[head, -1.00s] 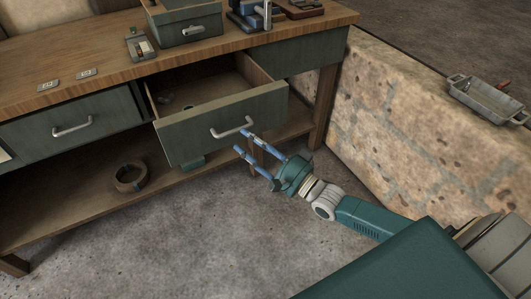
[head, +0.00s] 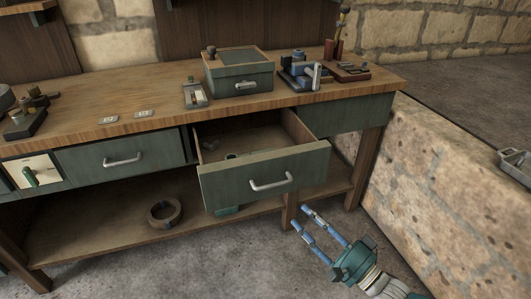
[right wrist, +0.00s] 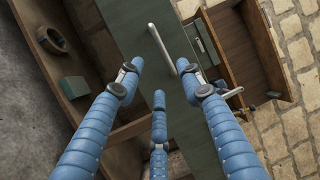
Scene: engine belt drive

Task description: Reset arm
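My right gripper (head: 301,217) has slim blue fingers on a green wrist. It is in front of the open drawer, low and right of its handle, with the fingers spread and nothing between them. In the right wrist view its fingers (right wrist: 160,68) are also apart, with the drawer front behind them. The pulled-out drawer (head: 233,184) has a green front and a metal handle (head: 271,184). A few small dark items (head: 232,156) lie inside it, too small to name. My left gripper is not in view.
The wooden workbench (head: 150,85) carries a green box (head: 239,80), a blue device (head: 300,70) and small tools. A dark ring (head: 164,213) lies on the lower shelf. A stone wall (head: 440,175) stands at the right. The concrete floor (head: 230,260) in front is clear.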

